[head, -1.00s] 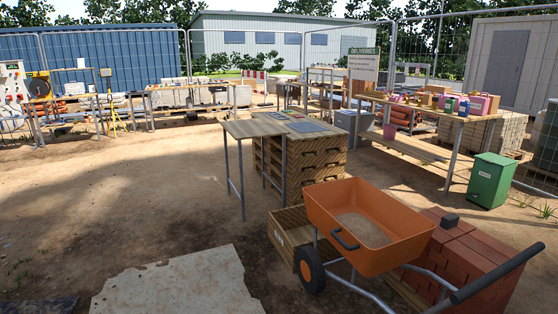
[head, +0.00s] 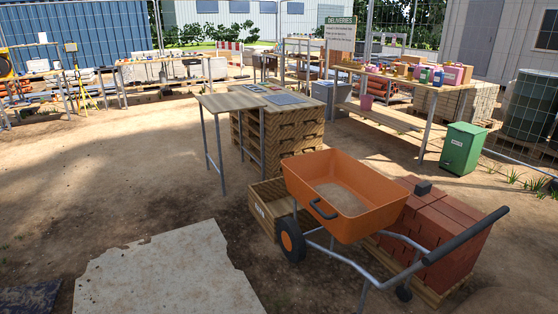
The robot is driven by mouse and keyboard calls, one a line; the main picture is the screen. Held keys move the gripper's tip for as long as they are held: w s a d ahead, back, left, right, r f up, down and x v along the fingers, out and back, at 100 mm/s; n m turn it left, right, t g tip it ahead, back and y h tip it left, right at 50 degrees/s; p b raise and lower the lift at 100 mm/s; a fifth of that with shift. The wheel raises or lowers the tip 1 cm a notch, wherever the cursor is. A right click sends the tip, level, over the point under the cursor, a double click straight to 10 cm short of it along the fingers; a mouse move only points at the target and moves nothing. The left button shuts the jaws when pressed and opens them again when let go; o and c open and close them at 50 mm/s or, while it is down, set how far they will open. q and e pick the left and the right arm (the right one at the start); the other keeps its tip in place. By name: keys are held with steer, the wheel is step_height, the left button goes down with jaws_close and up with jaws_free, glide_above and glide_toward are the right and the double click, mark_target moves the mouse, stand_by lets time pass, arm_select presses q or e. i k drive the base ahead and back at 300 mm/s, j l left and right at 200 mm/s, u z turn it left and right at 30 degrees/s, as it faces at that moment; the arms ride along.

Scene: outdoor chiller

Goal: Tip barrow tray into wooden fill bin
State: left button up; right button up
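The orange barrow tray (head: 375,222) sits level on its grey tube frame at the right front, with a layer of sand-coloured material (head: 342,198) in it. A dark grab handle (head: 322,209) is on its near side. The barrow's wheel (head: 291,240) has an orange hub, and a long dark grip (head: 466,236) ends its handle at the right. The wooden fill bin (head: 262,212) stands on the ground just left of and behind the barrow, partly hidden by tray and wheel; a white label is on its front. Neither of my grippers is in view.
A pallet of red bricks (head: 441,237) stands right beside the barrow. Stacked pallets with a table (head: 242,101) are behind the bin. A pale slab (head: 165,275) lies on the ground at the front left. A green bin (head: 462,149) stands farther right. Open dirt lies to the left.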

mark_target(385, 199)
steer(key=i+j+z, duration=0.1)
steer(key=i, duration=0.4)
steer(key=i+j+z, duration=0.15)
steer(key=i+j, duration=0.2)
steer(key=i, duration=0.15)
steer(key=i+j+z, duration=0.1)
steer(key=i+j, duration=0.25)
steer(key=i, duration=0.1)
